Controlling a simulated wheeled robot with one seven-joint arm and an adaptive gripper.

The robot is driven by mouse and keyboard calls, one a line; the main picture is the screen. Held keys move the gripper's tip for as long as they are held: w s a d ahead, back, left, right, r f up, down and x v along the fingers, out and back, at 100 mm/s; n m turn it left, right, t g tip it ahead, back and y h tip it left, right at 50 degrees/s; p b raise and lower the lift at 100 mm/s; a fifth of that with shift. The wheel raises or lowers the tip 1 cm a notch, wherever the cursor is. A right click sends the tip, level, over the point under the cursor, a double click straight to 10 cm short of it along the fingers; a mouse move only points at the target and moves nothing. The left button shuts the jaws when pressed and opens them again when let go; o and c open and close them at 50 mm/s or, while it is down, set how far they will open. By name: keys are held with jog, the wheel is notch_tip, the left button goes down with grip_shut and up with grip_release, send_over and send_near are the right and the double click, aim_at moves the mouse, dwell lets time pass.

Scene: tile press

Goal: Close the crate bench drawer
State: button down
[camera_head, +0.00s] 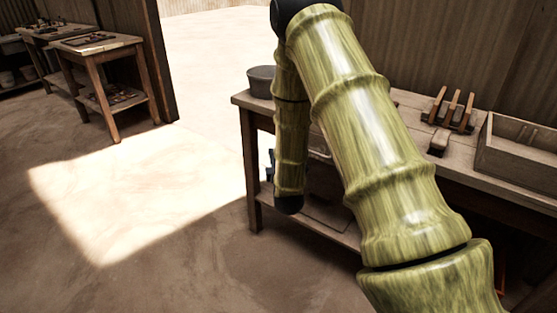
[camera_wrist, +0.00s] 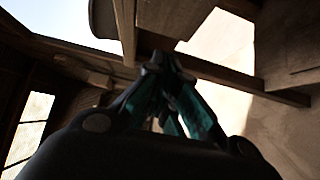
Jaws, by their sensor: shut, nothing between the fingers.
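The wooden bench (camera_head: 466,165) stands at the right in the head view, with an open wooden crate (camera_head: 515,165) on its top. My arm crosses in front of the bench and hides much of its front. I cannot clearly make out the drawer or how far it is open. My gripper shows in the wrist view (camera_wrist: 163,62), dark and teal, with its fingertips together and nothing held. Wooden beams and a panel are beyond and above it; I cannot tell whether it touches any. In the head view my gripper is mostly hidden behind the arm.
A round dark pot (camera_head: 261,82) sits on the bench's left end. A rack with upright wooden handles (camera_head: 452,110) and a brush (camera_head: 438,142) lie near the crate. Another table (camera_head: 97,46) stands at the far left. The floor (camera_head: 130,190) left of the bench is clear.

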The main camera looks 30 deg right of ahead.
jog(key=w+d, duration=0.5)
jog(key=w, duration=0.1)
jog(key=shift+w+d, duration=0.25)
jog(key=shift+d, duration=0.15)
jog(key=d, duration=0.1)
jog(key=w+d, duration=0.1)
jog(key=d, duration=0.2)
jog(key=shift+w+d, duration=0.1)
jog(key=shift+w, duration=0.3)
jog(key=shift+w+d+r, duration=0.1)
jog(key=shift+d, duration=0.15)
jog(key=shift+r, duration=0.1)
